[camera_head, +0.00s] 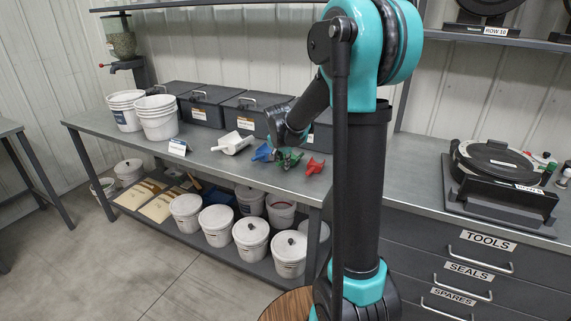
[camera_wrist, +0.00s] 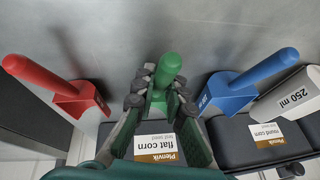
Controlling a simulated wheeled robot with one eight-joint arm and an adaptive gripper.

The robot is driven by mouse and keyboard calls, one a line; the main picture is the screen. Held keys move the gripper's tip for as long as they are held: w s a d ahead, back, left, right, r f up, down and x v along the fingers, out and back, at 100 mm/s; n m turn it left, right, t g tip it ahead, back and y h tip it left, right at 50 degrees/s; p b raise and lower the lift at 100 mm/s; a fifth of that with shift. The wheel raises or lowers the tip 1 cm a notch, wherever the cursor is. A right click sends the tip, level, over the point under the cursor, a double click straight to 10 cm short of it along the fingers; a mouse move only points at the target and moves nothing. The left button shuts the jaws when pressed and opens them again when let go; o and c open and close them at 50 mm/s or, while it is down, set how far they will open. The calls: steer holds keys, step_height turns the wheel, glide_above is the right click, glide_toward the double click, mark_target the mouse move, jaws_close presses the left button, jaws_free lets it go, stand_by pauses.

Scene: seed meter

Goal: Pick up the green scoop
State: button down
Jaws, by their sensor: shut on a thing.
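The green scoop (camera_wrist: 168,68) is in the middle of the wrist view, its rounded handle pointing up between my fingers. My gripper (camera_wrist: 160,95) is shut on it, a finger on each side just below the handle. The fingers hide part of its body. In the head view the green scoop (camera_head: 291,158) is at the bench's front part, with my gripper (camera_head: 285,152) over it. I cannot tell whether it touches the bench top.
A blue scoop (camera_head: 262,153) and a red scoop (camera_head: 316,166) flank it closely. A white scoop (camera_head: 232,143) marked 250 ml lies farther left on the bench (camera_head: 205,158). Dark lidded boxes (camera_head: 205,104) stand behind, and white buckets (camera_head: 158,118) at the left.

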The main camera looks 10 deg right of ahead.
step_height(320, 180, up, 20)
steer(key=shift+f, duration=0.2)
steer(key=c, duration=2.2)
jaws_free()
jaws_close()
